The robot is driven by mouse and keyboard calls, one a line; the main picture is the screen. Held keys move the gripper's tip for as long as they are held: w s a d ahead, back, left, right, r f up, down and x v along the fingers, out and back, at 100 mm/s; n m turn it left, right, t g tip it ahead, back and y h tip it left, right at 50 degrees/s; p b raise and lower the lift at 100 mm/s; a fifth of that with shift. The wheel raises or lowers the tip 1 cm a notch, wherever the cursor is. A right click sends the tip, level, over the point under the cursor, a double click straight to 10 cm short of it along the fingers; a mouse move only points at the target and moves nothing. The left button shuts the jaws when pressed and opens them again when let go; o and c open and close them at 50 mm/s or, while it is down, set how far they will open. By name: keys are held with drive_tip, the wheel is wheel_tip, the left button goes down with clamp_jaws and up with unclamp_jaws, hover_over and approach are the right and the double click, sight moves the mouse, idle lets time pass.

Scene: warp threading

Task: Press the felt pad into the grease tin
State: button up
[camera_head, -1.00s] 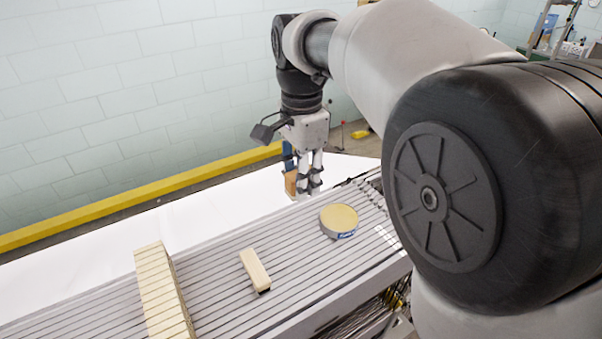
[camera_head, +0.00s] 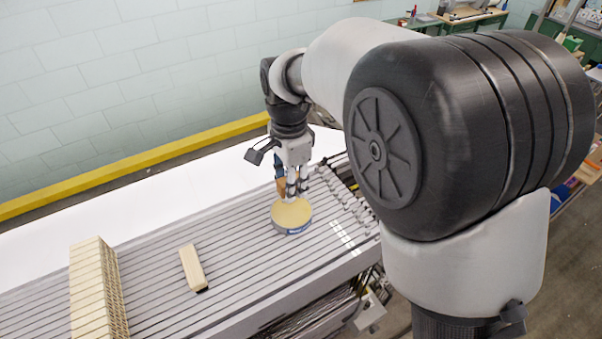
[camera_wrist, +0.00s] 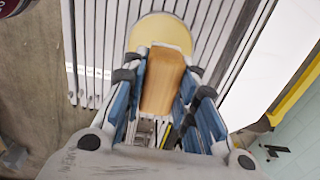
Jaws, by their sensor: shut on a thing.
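The grease tin (camera_head: 291,211) is a low round tin with a yellowish top and a blue-and-white label. It stands on the slatted surface and also shows at the top of the wrist view (camera_wrist: 158,27). My gripper (camera_head: 292,193) is shut on a brown wooden block (camera_wrist: 162,80), pointing down. In the head view the block is at the tin's far edge; I cannot tell whether it touches the tin. The block's lower face, where felt could be, is hidden.
A pale block with a dark underside (camera_head: 193,268) lies on the grey slatted surface (camera_head: 235,262), left of the tin. A row of pale wooden pieces (camera_head: 95,290) stands further left. A white sheet (camera_head: 130,212) and a yellow rail (camera_head: 130,165) lie behind.

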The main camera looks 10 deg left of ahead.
sight(291, 211)
drive_tip(key=shift+s+a+f+b, duration=0.1)
drive_tip(key=shift+f+b, duration=0.2)
drive_tip(key=shift+f, duration=0.2)
drive_tip(key=shift+f+b, duration=1.75)
drive_tip(key=shift+f, duration=0.5)
drive_tip(key=shift+f, duration=0.6)
drive_tip(key=shift+r, duration=0.1)
drive_tip(key=shift+r+p, duration=2.6)
drive_tip(key=shift+r, duration=0.95)
